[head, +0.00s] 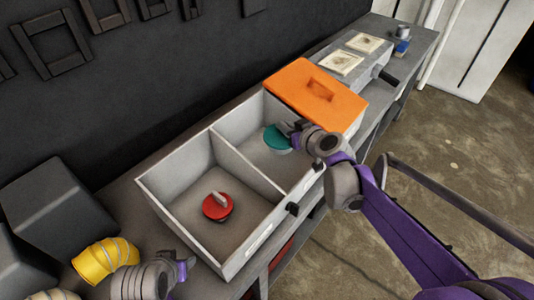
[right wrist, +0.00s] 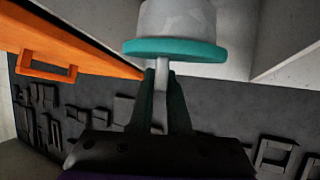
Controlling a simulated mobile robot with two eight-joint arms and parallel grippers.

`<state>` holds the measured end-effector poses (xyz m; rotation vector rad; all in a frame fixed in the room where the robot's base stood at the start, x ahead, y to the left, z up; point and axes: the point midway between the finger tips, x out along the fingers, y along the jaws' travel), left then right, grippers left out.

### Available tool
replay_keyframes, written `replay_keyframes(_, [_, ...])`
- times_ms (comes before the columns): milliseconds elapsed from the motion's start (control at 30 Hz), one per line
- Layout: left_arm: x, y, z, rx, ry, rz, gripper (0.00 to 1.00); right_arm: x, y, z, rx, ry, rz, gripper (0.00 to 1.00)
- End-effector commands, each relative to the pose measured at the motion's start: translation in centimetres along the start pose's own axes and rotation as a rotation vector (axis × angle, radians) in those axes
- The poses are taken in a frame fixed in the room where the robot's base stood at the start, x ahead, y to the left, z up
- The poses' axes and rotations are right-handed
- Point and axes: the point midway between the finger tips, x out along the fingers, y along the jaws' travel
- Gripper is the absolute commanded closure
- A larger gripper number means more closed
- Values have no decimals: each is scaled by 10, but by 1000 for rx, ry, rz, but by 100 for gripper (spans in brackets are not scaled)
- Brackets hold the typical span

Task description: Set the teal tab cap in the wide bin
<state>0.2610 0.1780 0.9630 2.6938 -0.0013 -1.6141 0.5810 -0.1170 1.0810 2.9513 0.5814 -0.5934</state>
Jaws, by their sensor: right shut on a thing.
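The teal tab cap (head: 276,140) is over the right open compartment of a pale grey box. In the right wrist view the cap (right wrist: 178,48) shows a teal rim, a pale body and a thin grey tab. My right gripper (head: 290,130) is shut on that tab; its fingers (right wrist: 160,78) sit either side of it. I cannot tell whether the cap touches the floor. The left compartment (head: 185,180) looks wider and holds a red cap (head: 217,206) with a pale tab. My left gripper (head: 182,270) is at the lower left, its jaws unclear.
A divider (head: 245,163) parts the two compartments. A yellow duct elbow (head: 105,259) and dark grey blocks (head: 58,212) stand at the left. A blue-and-grey item (head: 402,40) stands at the far bench end.

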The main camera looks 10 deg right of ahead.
Motion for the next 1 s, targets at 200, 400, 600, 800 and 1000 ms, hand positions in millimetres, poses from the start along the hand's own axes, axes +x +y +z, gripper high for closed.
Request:
replay_keyframes(200, [6, 0, 8, 0, -7, 0, 50, 13, 0, 32, 0, -2, 0, 100])
replay_keyframes(400, [9, 0, 12, 0, -10, 0, 50, 23, 0, 57, 1, -1, 0, 100])
replay_keyframes(600, [12, 0, 14, 0, -13, 0, 50, 30, 0, 73, 1, -1, 0, 100])
replay_keyframes(800, [15, 0, 18, 0, -16, 0, 50, 38, 0, 94, 1, 0, 0, 100])
replay_keyframes(1000, [14, 0, 17, 0, -15, 0, 50, 38, 0, 93, 1, 0, 0, 100])
